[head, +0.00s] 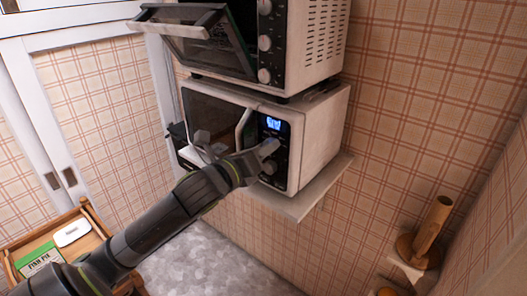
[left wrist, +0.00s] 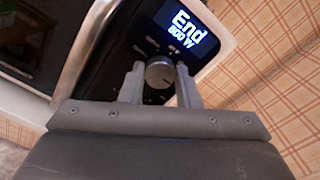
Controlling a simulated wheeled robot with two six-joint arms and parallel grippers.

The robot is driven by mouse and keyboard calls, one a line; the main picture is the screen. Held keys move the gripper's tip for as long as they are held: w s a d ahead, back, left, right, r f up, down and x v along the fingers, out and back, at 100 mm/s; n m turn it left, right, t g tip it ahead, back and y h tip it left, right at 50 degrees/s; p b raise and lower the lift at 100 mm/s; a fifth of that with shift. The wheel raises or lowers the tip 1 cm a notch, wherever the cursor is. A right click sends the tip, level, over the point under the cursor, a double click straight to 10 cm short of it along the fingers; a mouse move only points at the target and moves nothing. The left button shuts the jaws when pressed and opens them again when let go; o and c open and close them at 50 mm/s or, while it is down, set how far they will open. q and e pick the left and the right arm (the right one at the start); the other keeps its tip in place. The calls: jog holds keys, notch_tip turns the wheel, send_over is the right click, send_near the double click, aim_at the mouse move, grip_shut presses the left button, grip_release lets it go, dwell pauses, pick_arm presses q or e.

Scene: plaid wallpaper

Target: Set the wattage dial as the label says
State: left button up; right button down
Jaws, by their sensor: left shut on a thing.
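The white microwave (head: 318,140) stands on a wall shelf with its dark door shut. Its lit display (head: 272,123) reads "End" and, in the left wrist view (left wrist: 181,38), what looks like "800 W" below. The round grey dial (left wrist: 160,72) sits just below the display. My left gripper (head: 262,155) is shut on the dial, one finger on each side; the gripper hides the dial in the head view. A green box (head: 38,258) with a printed label, perhaps "FISH PIE", lies at the lower left; its small print is unreadable. My right gripper is out of view.
A toaster oven (head: 315,35) with its door (head: 185,22) hanging open stands above the microwave. The green box and a white item (head: 72,232) are in a wooden tray or cart (head: 85,208). A wooden holder (head: 432,230) is at the lower right.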

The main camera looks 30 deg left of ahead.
pick_arm(q)
jog(key=shift+f, duration=0.15)
jog(key=o, duration=1)
jog(key=shift+c, duration=0.2)
jog(key=shift+s, duration=0.1)
jog(key=s+a+p, duration=0.1)
jog(key=s+p, duration=0.8)
jog(key=s, duration=0.8)
jog(key=shift+a, duration=0.15)
jog(key=shift+s, duration=0.1)
